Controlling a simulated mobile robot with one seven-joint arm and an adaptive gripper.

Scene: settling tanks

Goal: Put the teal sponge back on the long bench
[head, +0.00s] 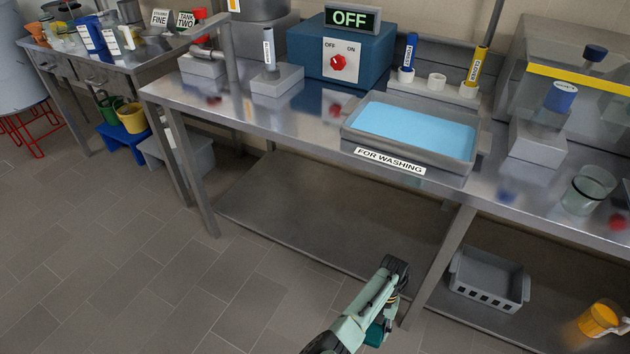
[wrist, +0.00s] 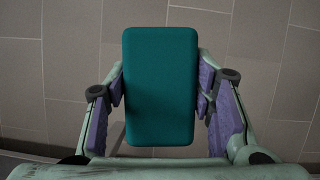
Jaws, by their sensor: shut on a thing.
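The teal sponge (wrist: 160,85) is held between the purple-padded fingers of my gripper (wrist: 160,95) in the wrist view, with grey floor tiles beneath. In the head view my gripper (head: 388,312) is low, in front of the long bench (head: 290,125), over the floor and below the bench top. A small dark teal part of the sponge (head: 377,334) shows beside it. The long bench is a steel table with a lower shelf, and its top carries several things.
On the bench stand a tray of blue water (head: 480,160) labelled FOR WASHING, a blue switch box (head: 340,62) reading OFF, and a glass beaker (head: 587,190). A grey crate (head: 490,280) and an orange mug (head: 600,318) are low right. Bare bench top lies left of the tray.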

